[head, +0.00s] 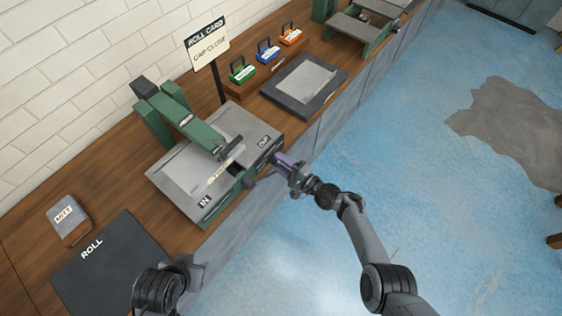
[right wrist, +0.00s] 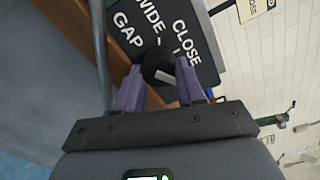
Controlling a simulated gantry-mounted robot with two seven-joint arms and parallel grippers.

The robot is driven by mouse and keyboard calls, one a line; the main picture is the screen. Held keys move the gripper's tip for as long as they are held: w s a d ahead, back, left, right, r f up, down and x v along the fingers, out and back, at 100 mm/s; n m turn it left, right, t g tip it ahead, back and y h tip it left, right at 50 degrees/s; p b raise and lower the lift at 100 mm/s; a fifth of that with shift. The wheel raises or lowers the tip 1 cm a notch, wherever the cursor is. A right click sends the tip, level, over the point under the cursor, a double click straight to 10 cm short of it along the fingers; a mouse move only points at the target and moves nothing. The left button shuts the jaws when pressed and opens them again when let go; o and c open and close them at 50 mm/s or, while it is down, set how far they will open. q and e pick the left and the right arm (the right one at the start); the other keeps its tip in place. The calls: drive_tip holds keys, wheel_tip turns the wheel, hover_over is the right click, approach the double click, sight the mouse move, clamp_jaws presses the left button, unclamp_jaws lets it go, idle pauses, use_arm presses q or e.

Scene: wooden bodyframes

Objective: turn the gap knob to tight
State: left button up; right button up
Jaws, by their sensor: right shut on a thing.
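The rolling machine (head: 180,180), grey with green parts, stands on the wooden bench with IN and OUT marked on its top. In the right wrist view its dark gap panel (right wrist: 203,62) reads GAP, WIDE and CLOSE, with another label mostly hidden. The black gap knob (right wrist: 158,66) with a pale mark sits between the purple fingers of my right gripper (right wrist: 160,80), which is shut on it. In the head view my right gripper (head: 283,161) is at the machine's front right side. My left gripper (head: 190,270) is low over the bench's near end; its jaws are unclear.
A sign (head: 207,47) reads ROLL CARD, GAP CLOSE. A dark mat marked ROLL (head: 105,265) and a MUTT block (head: 68,219) lie left. A framed grey tray (head: 305,84) and green, blue and orange handled blocks (head: 267,51) stand right. Open floor lies in front.

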drive_tip(key=shift+m, duration=0.5)
drive_tip(key=o, duration=1)
drive_tip(key=shift+o, duration=0.2)
drive_tip(key=p+v, duration=0.4)
drive_tip(key=v, duration=0.7)
drive_tip(key=shift+f, duration=0.1)
